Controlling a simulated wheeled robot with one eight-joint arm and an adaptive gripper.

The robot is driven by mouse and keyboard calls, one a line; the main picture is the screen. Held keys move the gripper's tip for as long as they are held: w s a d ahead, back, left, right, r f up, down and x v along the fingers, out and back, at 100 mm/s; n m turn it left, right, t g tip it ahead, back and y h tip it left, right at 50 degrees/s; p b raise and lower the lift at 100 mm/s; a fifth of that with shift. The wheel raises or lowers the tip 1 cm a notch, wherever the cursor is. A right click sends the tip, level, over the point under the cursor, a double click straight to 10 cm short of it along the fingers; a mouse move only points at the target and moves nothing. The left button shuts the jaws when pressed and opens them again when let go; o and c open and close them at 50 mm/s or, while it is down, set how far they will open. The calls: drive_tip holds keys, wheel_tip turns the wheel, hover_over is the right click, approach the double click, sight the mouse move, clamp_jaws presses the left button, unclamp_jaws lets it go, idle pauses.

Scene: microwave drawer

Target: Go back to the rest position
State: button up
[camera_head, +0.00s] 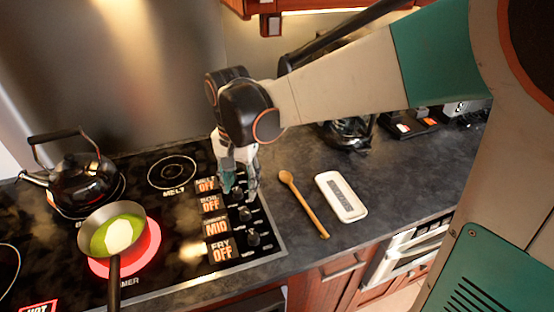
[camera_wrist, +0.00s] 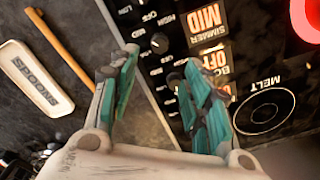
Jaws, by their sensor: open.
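My gripper (camera_head: 238,178) hangs over the knob column at the right side of the black stove (camera_head: 146,196). In the wrist view its two teal fingers (camera_wrist: 158,92) stand apart with nothing between them. The stove labels show one burner at MID, the SIMMER one, and other labels read OFF. The stove knobs (camera_head: 247,214) sit just below and beside the fingers; I cannot tell whether a finger touches one. My arm reaches in from the upper right.
A pan (camera_head: 111,238) with green and white contents sits on the glowing red burner. A black kettle (camera_head: 84,182) stands behind it. A wooden spoon (camera_head: 305,204) and a white spoon rest (camera_head: 341,196) lie on the counter right of the stove. A coffee pot (camera_head: 350,132) stands farther back.

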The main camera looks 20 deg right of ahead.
drive_tip(key=shift+s+r, duration=0.2)
drive_tip(key=shift+r, duration=0.65)
drive_tip(key=s+d+r+n+t, duration=0.4)
drive_tip(key=s+d+n+t, duration=0.3)
drive_tip(key=s+d, duration=0.3)
drive_tip(key=s, duration=0.3)
drive_tip(key=shift+s, duration=0.1)
idle(1.5)
